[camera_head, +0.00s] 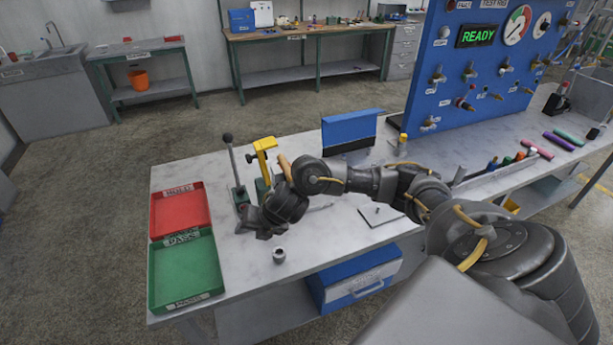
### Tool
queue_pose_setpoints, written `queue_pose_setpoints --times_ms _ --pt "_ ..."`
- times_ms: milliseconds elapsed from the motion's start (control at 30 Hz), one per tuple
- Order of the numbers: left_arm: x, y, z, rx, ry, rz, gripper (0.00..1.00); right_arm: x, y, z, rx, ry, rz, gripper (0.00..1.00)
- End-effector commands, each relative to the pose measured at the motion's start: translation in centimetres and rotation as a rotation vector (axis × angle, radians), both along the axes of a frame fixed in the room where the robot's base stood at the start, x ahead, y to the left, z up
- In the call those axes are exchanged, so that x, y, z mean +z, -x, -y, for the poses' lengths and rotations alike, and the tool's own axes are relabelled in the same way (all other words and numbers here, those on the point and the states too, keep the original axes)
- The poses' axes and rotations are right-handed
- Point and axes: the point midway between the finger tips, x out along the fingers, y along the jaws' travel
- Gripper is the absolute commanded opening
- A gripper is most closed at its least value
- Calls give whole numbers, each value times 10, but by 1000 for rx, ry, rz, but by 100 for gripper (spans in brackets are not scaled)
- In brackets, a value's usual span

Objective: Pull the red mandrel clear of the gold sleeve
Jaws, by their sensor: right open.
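My right gripper (260,230) hangs over the near left part of the bench, open, with nothing seen between its fingers. A small grey metal cylinder (279,254) stands on the bench just below and right of it. My left gripper is not in view.
A red tray (153,216) and a green tray (152,272) lie at the bench's left end. A lever stand (236,165) and a yellow-topped stand (264,146) rise behind my gripper. A blue box (349,128) stands farther back. Coloured rods (559,141) lie right.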

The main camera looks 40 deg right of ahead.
Motion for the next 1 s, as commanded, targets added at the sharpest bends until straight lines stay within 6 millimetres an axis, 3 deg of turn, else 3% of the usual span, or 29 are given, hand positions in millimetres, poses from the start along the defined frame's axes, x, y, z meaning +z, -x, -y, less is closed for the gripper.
queue_pose_setpoints --times_ms 33,100,200,333,500,667,900,1000 --pt "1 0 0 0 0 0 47 17 -10 36 36 100 -3 52" --pt "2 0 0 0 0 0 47 33 -12 78 76 210 -37 52" --pt "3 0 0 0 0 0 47 54 -9 129 101 323 -90 52" --pt "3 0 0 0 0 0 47 73 -1 170 109 399 -144 52" --pt "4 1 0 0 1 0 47 82 5 189 109 429 -174 52" --pt "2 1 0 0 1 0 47 79 5 190 110 431 -177 52" --pt "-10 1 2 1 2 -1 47 49 -6 191 109 427 -180 52" --pt "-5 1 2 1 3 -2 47 35 -13 193 108 428 -181 52"
